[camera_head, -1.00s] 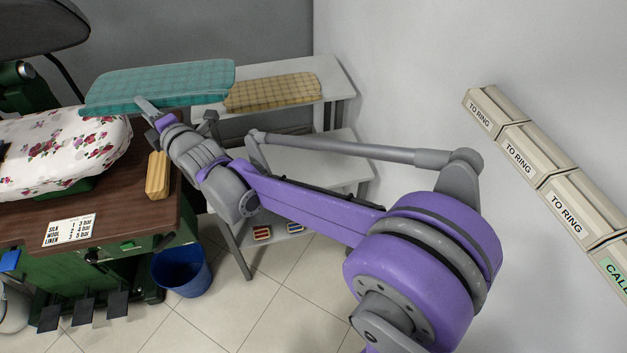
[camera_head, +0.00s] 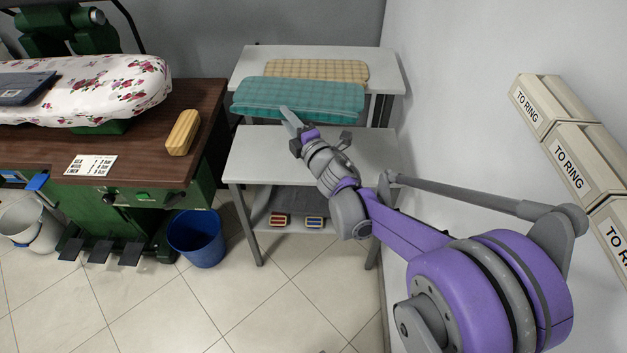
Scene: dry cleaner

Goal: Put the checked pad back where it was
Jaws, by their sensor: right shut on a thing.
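A teal checked pad (camera_head: 305,97) is held out flat by my right gripper (camera_head: 293,122), which is shut on its near edge. The pad is over the white stepped stand, in front of the upper shelf (camera_head: 387,64) and above the lower shelf (camera_head: 250,148). I cannot tell whether it touches the upper shelf's front edge. A tan checked pad (camera_head: 318,70) lies on the upper shelf, just behind the teal pad in the picture. My left gripper is out of view.
The pressing table (camera_head: 65,150) on the left carries a flowered padded board (camera_head: 100,85) and a wooden block (camera_head: 183,132). A blue bin (camera_head: 196,238) stands on the floor. Boxes (camera_head: 575,155) line the right wall. The lower shelf top looks largely bare.

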